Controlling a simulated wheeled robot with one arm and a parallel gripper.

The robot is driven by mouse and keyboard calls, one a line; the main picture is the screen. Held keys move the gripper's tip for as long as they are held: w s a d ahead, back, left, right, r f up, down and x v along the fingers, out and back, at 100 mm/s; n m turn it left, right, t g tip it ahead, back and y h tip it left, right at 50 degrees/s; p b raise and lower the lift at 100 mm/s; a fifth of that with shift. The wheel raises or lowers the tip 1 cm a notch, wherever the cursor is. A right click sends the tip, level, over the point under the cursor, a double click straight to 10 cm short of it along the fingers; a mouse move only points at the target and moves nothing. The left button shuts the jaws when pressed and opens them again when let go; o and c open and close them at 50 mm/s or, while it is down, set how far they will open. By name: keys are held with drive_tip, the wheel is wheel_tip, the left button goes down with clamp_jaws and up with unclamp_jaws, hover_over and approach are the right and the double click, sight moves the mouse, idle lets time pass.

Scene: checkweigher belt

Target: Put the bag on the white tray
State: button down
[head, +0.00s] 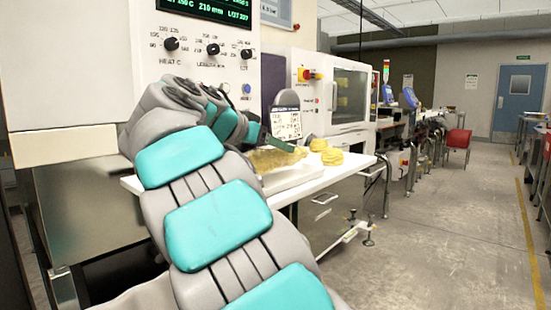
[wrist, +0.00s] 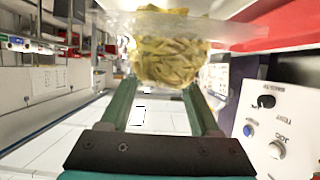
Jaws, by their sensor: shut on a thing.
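The bag (wrist: 168,52) is clear plastic filled with yellow, chip-like pieces. In the wrist view it sits between the tips of my gripper's green fingers (wrist: 160,86). In the head view the bag (head: 270,160) shows just beyond my arm, at or just above the white tray (head: 292,179). I cannot tell whether it touches the tray. My gripper (head: 281,144) is shut on the bag's upper part and partly hidden by my arm. The tray lies on a white table and its left part is hidden.
Yellow bags or piles (head: 332,157) lie on the white table (head: 345,172) right of the tray. A small label sign (head: 286,124) stands behind. A machine with knobs (head: 208,46) rises at left. The aisle floor (head: 450,220) at right is clear.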

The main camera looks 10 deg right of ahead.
sight(276, 158)
drive_tip(key=shift+d+f, duration=0.1)
drive_tip(key=shift+f, duration=1.4)
drive_tip(key=shift+c, duration=0.5)
unclamp_jaws()
drive_tip(key=v, duration=1.2)
drive_tip(key=shift+b, duration=0.4)
